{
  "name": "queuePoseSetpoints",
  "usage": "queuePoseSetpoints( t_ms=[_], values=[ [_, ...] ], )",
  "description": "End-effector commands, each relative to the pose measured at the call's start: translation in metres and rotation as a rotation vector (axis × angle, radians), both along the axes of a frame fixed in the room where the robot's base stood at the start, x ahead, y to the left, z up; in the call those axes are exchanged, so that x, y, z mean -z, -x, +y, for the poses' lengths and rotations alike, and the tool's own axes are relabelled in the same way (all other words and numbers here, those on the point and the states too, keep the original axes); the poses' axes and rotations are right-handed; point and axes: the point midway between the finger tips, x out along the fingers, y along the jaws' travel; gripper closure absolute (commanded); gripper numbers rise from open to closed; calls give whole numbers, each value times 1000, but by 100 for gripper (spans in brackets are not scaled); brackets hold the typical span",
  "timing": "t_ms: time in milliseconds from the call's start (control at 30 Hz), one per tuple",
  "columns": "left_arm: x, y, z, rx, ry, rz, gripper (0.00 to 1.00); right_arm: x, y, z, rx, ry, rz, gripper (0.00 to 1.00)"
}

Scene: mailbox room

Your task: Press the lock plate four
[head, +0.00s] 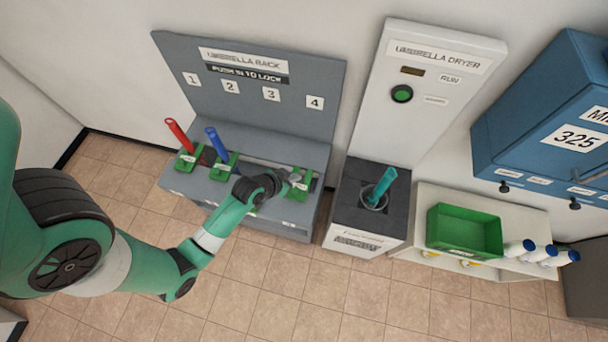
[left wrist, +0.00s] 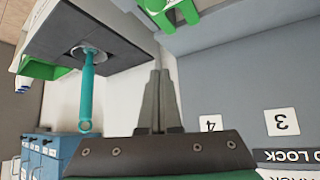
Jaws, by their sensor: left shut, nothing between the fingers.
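The grey umbrella rack (head: 320,152) has a back panel numbered 1 to 4 and green lock plates along its shelf. Lock plate four (head: 304,181) is at the right end, partly covered by my left gripper (head: 293,179). In the left wrist view, a green notched plate (left wrist: 183,13) shows at the top, beyond the tips of my left gripper (left wrist: 160,72). The fingers are together and empty. I cannot tell whether they touch the plate. Plate three is mostly hidden behind my left wrist. My right gripper is not in view.
A red umbrella (head: 179,134) and a blue umbrella (head: 216,142) stand in slots one and two. The umbrella dryer (head: 369,237), holding a teal umbrella (head: 383,182), stands right of the rack. A green bin (head: 464,230), white bottles and blue mailboxes (head: 545,110) are further right.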

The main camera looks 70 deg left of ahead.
Motion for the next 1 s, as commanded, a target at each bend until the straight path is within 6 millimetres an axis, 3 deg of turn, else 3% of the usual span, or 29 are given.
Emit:
queuePoseSetpoints(
  t_ms=[33,100,533,1000],
  values=[
    [15,7,-2,-6,10,16,100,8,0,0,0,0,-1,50],
    [21,13,-3,-10,18,28,100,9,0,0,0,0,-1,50],
    [26,11,-2,-10,19,31,100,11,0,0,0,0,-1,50],
    [97,-43,24,-10,18,29,100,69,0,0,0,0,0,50]
  ],
)
